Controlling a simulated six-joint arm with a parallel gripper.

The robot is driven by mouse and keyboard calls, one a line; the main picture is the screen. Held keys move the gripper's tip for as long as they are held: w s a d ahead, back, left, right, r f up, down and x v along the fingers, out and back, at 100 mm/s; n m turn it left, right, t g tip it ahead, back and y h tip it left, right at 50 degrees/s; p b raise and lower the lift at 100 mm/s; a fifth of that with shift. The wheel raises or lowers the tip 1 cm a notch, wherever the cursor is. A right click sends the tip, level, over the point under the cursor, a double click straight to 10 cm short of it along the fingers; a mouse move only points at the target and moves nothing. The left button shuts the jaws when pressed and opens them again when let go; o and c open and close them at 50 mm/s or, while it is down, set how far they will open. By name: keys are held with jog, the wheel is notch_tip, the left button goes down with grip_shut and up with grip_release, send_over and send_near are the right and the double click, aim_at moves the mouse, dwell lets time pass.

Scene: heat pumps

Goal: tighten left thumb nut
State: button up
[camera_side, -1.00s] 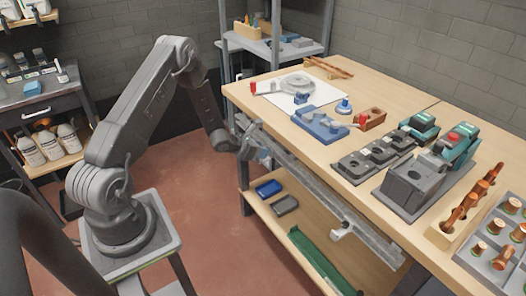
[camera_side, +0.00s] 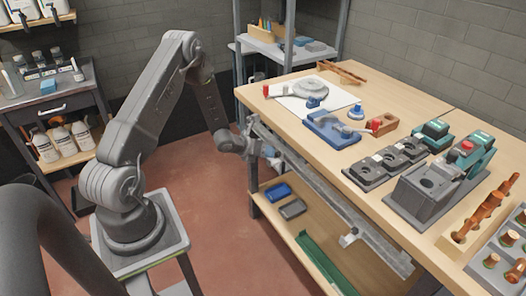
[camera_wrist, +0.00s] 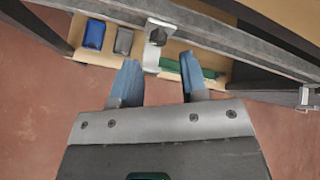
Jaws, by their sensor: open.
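My gripper (camera_wrist: 161,75) is open and empty, with two blue fingertips spread apart in the wrist view. In the side view my gripper (camera_side: 258,150) hangs beside the bench's front left corner, by the metal rail. A light metal bracket (camera_wrist: 152,62) with a dark knob (camera_wrist: 158,36) sits on the rail, beyond and between the fingertips in the wrist view. I cannot tell for sure whether this knob is the left thumb nut. A second bracket (camera_wrist: 307,97) shows at the right edge. In the side view a bracket (camera_side: 348,240) hangs at the rail's lower part.
The metal rail (camera_side: 325,190) runs along the front of the wooden bench (camera_side: 290,112). A lower shelf (camera_side: 270,212) holds a blue bin (camera_side: 278,192), a grey bin (camera_side: 293,208) and a green tray (camera_side: 322,262). The bench top carries a blue fixture (camera_side: 330,130) and tools. Open floor (camera_side: 215,220) lies left of the bench.

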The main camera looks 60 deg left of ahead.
aim_at(276, 154)
jog(key=shift+w+f+n+h, duration=0.15)
jog(key=shift+w+f+n, duration=0.45)
jog(key=shift+n, duration=4.6)
jog(key=shift+w+f+n+h, duration=0.1)
jog(key=shift+w+f+n, duration=0.45)
jog(key=shift+n, duration=4.65)
jog(key=shift+w+f+n+h, duration=0.25)
jog(key=shift+w+n, duration=0.55)
jog(key=shift+n, duration=4.4)
jog(key=shift+w+f, duration=0.15)
jog(key=shift+w, duration=0.05)
jog(key=shift+s, duration=0.1)
jog(key=shift+c, duration=0.4)
jog(key=c, duration=0.4)
